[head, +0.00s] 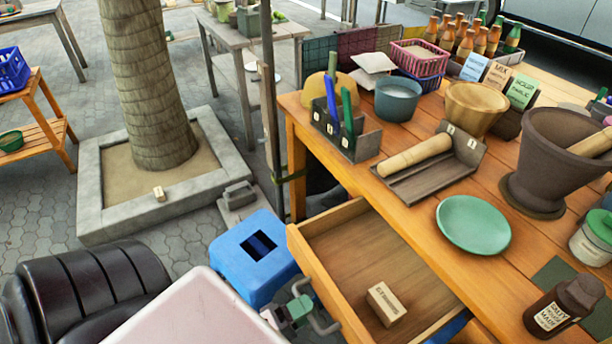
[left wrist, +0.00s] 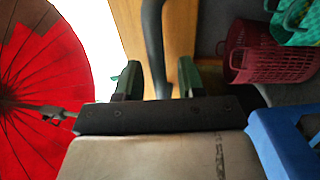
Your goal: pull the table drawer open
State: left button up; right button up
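The table drawer (head: 350,245) is pulled out from the wooden table (head: 420,215), and its inside shows in the head view. A small pale block (head: 386,304) with dark print lies in it. The grey curved handle (head: 322,322) is on the drawer's front. My left gripper (head: 298,308), with green fingers, is at the handle. In the left wrist view, the handle (left wrist: 155,45) runs between the parted fingertips of my left gripper (left wrist: 158,78), with gaps on both sides. The left gripper is open. My right gripper is in neither view.
A blue stool (head: 252,275) stands left of the drawer, near my left gripper. The tabletop holds a green plate (head: 474,224), a mortar (head: 550,160), a tray with a rolling pin (head: 415,155) and a dark jar (head: 560,308). A crimson basket (left wrist: 262,55) shows in the wrist view.

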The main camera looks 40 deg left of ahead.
pick_arm(q)
jog(key=v, duration=1)
jog(key=shift+s+b, duration=0.2)
jog(key=shift+b, duration=0.25)
